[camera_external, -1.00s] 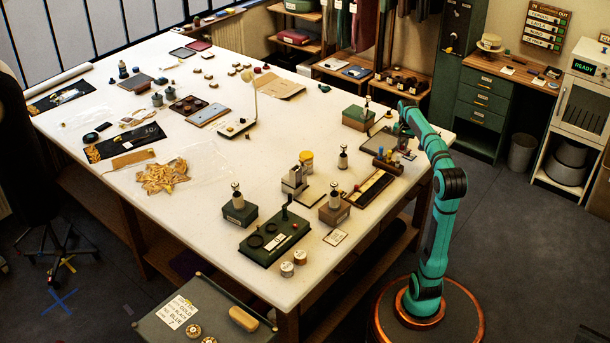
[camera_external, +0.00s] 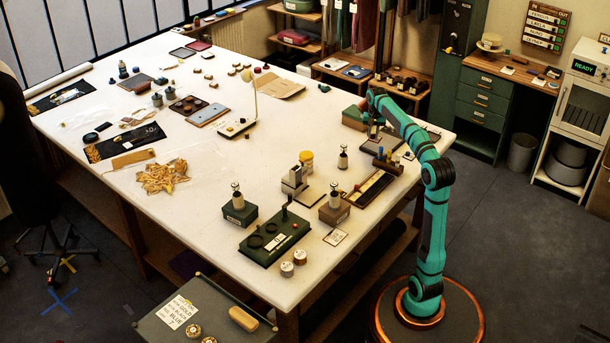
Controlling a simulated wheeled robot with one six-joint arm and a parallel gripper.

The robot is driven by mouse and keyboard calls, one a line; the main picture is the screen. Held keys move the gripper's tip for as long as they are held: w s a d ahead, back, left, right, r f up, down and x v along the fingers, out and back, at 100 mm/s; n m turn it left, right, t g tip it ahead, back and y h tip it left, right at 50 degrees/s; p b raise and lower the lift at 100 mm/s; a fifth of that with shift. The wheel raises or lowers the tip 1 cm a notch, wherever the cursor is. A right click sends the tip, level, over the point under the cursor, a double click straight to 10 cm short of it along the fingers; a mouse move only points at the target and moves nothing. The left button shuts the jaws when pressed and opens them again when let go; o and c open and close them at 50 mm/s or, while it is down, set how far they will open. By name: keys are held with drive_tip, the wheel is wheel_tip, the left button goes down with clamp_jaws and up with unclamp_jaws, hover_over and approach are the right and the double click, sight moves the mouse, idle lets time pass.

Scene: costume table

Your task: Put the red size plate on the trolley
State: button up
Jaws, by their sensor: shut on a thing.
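My gripper (camera_external: 369,125) is at the far right of the table, pointing down beside a green box (camera_external: 352,118). It is small and dark here. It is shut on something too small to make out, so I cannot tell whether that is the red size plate. I cannot pick out a red size plate for certain anywhere.
A wooden block with coloured pegs (camera_external: 386,162) stands near my arm. A long dark tray (camera_external: 370,187), bell-topped boxes (camera_external: 239,214) and a green tray (camera_external: 262,251) lie between my gripper and the trolley.

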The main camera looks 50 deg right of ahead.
drive_tip(key=w+a+r+n, duration=0.2)
drive_tip(key=w+a, duration=0.4)
drive_tip(key=a, duration=0.7)
drive_tip(key=w+a+r+n, duration=0.2)
drive_tip(key=w+a, duration=0.5)
drive_tip(key=a, duration=0.6)
drive_tip(key=w+a+r+n, duration=0.2)
drive_tip(key=w+a, duration=0.4)
drive_tip(key=a, duration=0.7)
drive_tip(key=n, duration=1)
hover_over(213, 310)
wheel_tip(213, 310, down, 18)
drive_tip(key=shift+f, duration=5)
drive_tip(key=shift+f, duration=0.1)
